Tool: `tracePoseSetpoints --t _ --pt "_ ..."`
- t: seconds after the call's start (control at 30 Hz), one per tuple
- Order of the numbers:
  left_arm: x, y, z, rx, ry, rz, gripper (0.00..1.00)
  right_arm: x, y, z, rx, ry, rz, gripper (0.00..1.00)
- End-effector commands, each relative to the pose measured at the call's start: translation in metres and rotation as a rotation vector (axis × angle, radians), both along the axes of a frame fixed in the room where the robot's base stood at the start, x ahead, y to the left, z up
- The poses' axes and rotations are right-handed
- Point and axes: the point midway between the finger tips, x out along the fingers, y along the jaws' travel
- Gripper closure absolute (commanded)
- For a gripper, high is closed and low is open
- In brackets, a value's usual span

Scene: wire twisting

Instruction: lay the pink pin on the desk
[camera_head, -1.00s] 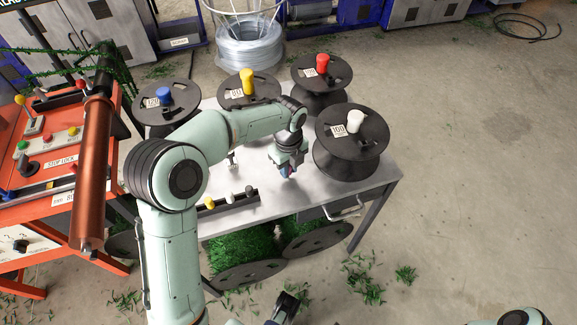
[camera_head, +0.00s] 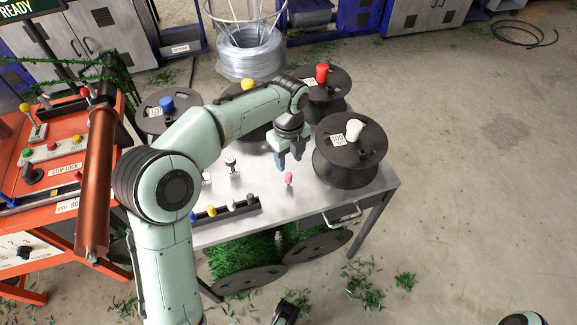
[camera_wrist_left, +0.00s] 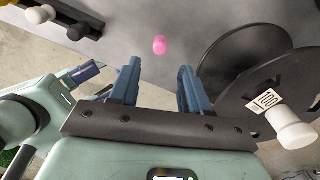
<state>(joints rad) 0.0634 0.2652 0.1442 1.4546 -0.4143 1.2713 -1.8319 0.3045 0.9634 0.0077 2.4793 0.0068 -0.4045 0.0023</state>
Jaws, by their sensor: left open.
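The pink pin (camera_head: 288,179) is on the bare grey desk top (camera_head: 315,198), left of the spool with the white peg. I cannot tell for sure whether it stands or lies. It also shows in the left wrist view (camera_wrist_left: 160,45), beyond the fingertips and apart from them. My left gripper (camera_head: 289,167) is open and empty, just above and behind the pin in the head view. In the left wrist view its two blue fingers (camera_wrist_left: 160,75) are spread with a clear gap. A dark part at the bottom edge (camera_head: 285,312) may be my right gripper; its jaws are not readable.
A black spool with a white peg (camera_head: 352,150) stands close right of my left gripper. Spools with red (camera_head: 322,75), yellow and blue (camera_head: 166,105) pegs stand behind. A dark rack with several pegs (camera_head: 225,212) lies at the front left. Desk around the pin is clear.

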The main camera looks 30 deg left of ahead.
Motion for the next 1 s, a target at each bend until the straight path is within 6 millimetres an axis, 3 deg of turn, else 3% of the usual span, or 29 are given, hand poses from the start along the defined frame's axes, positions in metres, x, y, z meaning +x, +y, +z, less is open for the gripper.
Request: tracePoseSetpoints --t 0.1,0.3,1.0 --pt "0.001 -0.001 0.022 -0.001 -0.002 -0.001 0.53 -0.002 0.0 0.005 0.002 0.007 0.001 0.57" --pt "0.0 0.0 0.036 0.0 -0.001 0.0 0.53 -0.003 0.0 0.006 0.002 0.012 0.003 0.57" --pt "0.0 0.0 0.036 -0.001 0.001 -0.001 0.53 -0.003 0.0 0.006 0.002 0.011 0.002 0.57"
